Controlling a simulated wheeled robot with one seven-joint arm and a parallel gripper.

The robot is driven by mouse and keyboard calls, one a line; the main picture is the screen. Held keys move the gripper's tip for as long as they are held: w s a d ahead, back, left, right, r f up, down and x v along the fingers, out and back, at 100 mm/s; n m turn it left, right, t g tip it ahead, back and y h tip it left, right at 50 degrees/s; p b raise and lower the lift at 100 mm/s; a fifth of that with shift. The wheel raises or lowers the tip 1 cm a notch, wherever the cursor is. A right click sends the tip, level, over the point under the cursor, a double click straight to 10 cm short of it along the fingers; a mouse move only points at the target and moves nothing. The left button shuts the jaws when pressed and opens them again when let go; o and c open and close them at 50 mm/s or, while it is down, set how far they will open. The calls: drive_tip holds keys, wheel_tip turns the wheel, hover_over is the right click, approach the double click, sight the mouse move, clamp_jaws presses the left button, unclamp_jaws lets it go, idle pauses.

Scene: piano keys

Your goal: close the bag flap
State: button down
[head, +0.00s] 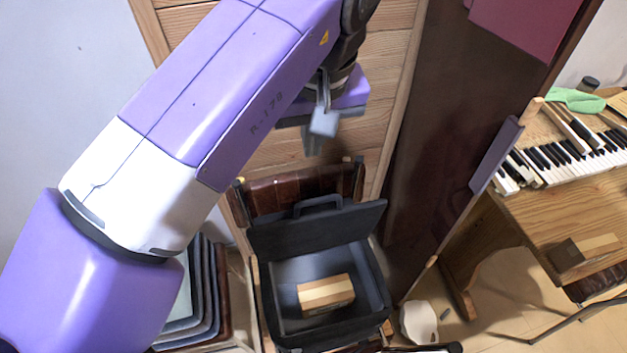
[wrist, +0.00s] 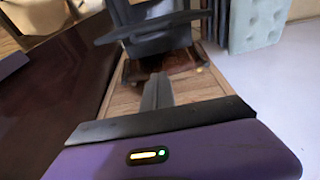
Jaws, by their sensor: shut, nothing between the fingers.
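A dark bag (head: 330,331) sits on a brown leather chair with its top open. Its black flap (head: 320,231) stands raised at the back, with a handle on its upper edge. A light wooden block (head: 326,293) lies inside the bag. My gripper (head: 312,148) is above and behind the flap, apart from it, with its fingers pointing down. In the wrist view my gripper (wrist: 157,88) is shut and empty. The flap (wrist: 146,27) shows near the top of that view, beyond the fingertips.
The brown chair back (head: 302,190) rises behind the flap. A dark wooden panel (head: 432,150) stands close on the right. Stacked cushioned pieces (head: 200,300) are left of the chair. A piano keyboard (head: 570,155) on a wooden desk is at the far right.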

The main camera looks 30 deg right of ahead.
wheel_tip(320, 180, down, 9)
drive_tip(key=s+p, duration=0.1)
drive_tip(key=p, duration=0.1)
drive_tip(key=shift+s+a, duration=0.2)
idle(0.4)
drive_tip(key=shift+s+a+f, duration=0.1)
drive_tip(key=shift+f, duration=0.1)
